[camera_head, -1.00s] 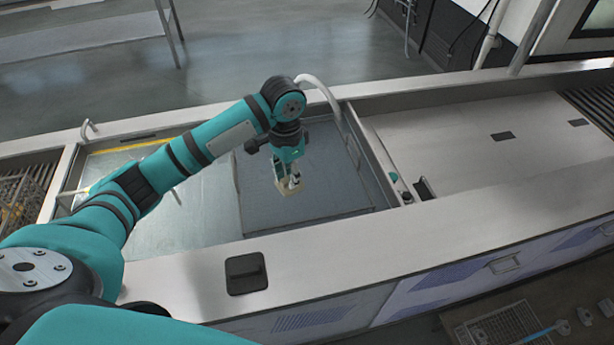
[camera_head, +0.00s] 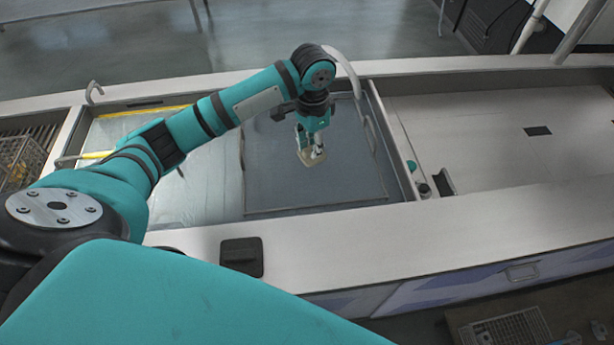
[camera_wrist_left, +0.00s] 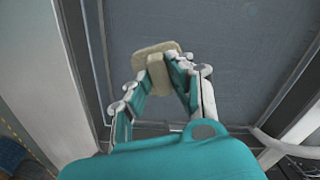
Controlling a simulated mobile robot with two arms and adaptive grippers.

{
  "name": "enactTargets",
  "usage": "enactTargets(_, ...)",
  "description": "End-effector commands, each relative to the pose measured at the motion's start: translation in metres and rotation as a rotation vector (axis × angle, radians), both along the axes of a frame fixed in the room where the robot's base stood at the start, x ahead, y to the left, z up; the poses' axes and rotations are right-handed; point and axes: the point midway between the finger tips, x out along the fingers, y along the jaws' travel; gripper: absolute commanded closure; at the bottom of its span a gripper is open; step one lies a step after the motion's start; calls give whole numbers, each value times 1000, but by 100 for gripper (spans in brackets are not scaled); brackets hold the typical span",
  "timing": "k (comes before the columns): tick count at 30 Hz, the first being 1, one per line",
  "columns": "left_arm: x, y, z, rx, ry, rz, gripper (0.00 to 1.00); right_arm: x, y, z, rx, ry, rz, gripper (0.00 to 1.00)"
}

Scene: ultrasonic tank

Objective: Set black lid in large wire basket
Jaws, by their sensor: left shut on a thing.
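The black lid (camera_head: 241,256), a dark square plate with a raised grip, lies on the pale front ledge of the tank in the head view. My left gripper (camera_head: 312,155) is over the grey covered section of the tank, behind and to the right of the black lid. It is shut on a beige lid-like plate (camera_wrist_left: 156,61) by its raised block. In the head view that beige plate (camera_head: 311,158) hangs below the fingertips. A wire basket (camera_head: 20,160) stands at the far left, cut by the picture edge. My right gripper is not in view.
The left tank section (camera_head: 205,175) holds clear liquid and has a yellow edge strip. A curved pipe (camera_head: 350,70) rises near my left wrist. A raised divider (camera_head: 395,130) and small fittings stand right of the grey section. The right worktop (camera_head: 470,150) is mostly clear.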

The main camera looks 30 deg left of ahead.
Motion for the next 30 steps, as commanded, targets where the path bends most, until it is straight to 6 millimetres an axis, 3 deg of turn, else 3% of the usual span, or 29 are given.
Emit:
enactTargets(1, 0, 0, -14, 0, 0, 0, 100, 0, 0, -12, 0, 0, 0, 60)
enactTargets(15, 0, 0, -96, 1, -1, 0, 100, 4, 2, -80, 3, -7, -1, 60)
enactTargets(20, 0, 0, -108, 1, 1, 1, 100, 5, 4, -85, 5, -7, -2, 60)
enactTargets(30, 0, 0, -160, 1, 2, 0, 100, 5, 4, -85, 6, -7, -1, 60)
